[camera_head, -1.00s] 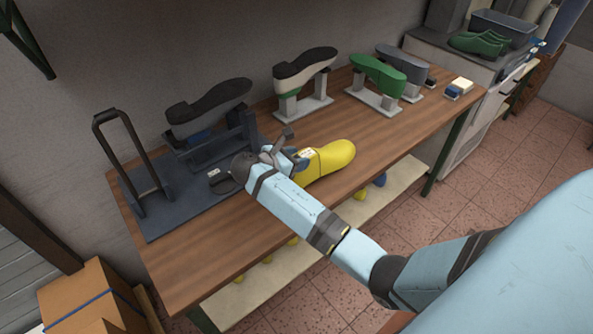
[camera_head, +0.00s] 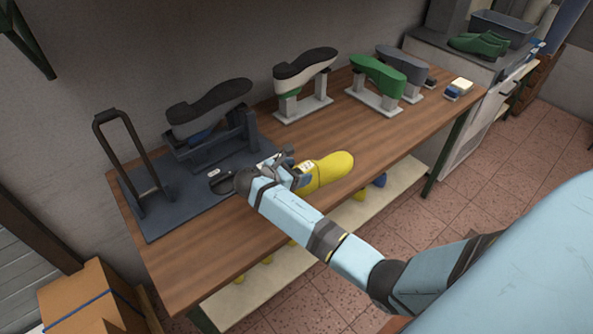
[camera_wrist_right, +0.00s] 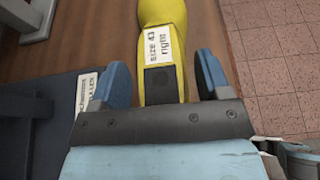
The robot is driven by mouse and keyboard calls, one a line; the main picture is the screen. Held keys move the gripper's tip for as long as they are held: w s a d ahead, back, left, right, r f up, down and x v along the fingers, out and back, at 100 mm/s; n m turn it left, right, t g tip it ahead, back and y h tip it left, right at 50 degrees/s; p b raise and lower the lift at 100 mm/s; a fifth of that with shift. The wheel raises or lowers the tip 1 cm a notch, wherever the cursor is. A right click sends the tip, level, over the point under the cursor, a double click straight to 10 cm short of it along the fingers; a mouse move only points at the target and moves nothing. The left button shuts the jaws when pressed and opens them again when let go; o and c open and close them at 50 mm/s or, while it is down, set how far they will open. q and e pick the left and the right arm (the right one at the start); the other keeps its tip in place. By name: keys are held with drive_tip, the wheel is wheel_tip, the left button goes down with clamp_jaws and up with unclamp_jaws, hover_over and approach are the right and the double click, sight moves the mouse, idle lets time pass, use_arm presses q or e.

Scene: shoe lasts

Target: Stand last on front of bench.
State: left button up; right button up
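The yellow last (camera_head: 332,168) is near the front edge of the wooden bench (camera_head: 225,232), its rounded end pointing right. Its "size 43 right" label and dark end patch show in the wrist view, where the last (camera_wrist_right: 164,18) runs up between the fingers. My right gripper (camera_head: 290,172) is at the labelled end of the last. Its two blue fingers stand either side of the last (camera_wrist_right: 163,78), with a narrow gap on each side, so it is open. The underside of the last is hidden, so contact with the bench is unclear. My left gripper is not in view.
A dark stand (camera_head: 150,226) with a tall handle and a dark-soled shoe (camera_head: 208,105) is at bench left. More shoes on stands line the back: a black-and-white one (camera_head: 305,68), a green one (camera_head: 378,76) and a grey one (camera_head: 404,64). Bench front left is clear.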

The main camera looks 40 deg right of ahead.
drive_tip(key=shift+a+r, duration=0.15)
drive_tip(key=shift+a, duration=0.05)
drive_tip(key=b+v, duration=0.1)
drive_tip(key=v, duration=1)
drive_tip(key=shift+a+r, duration=0.15)
drive_tip(key=shift+a, duration=0.15)
